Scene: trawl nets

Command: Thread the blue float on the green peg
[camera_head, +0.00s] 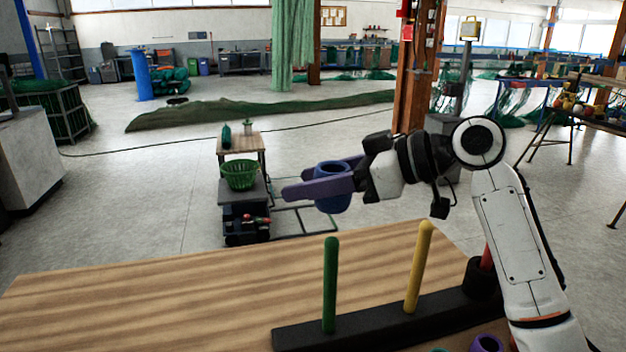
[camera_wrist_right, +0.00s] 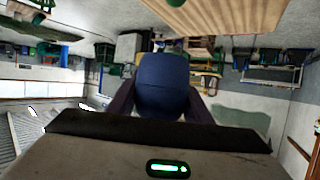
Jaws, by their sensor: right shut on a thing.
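The blue float (camera_head: 332,198) is a short ring with a hole, held between the purple fingers of my right gripper (camera_head: 322,187). It is in the air, above and beyond the green peg (camera_head: 330,285) in the head view. The float also shows between the fingers in the right wrist view (camera_wrist_right: 163,86). The green peg stands upright near the left end of a black base (camera_head: 385,322) on the wooden table. Nothing is on the green peg. My left gripper is not in view.
A yellow peg (camera_head: 418,268) stands right of the green one, and a red peg (camera_head: 486,258) carries a black ring (camera_head: 483,279). A purple ring (camera_head: 487,343) lies at the front edge of view. The wooden table (camera_head: 150,305) is clear at left.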

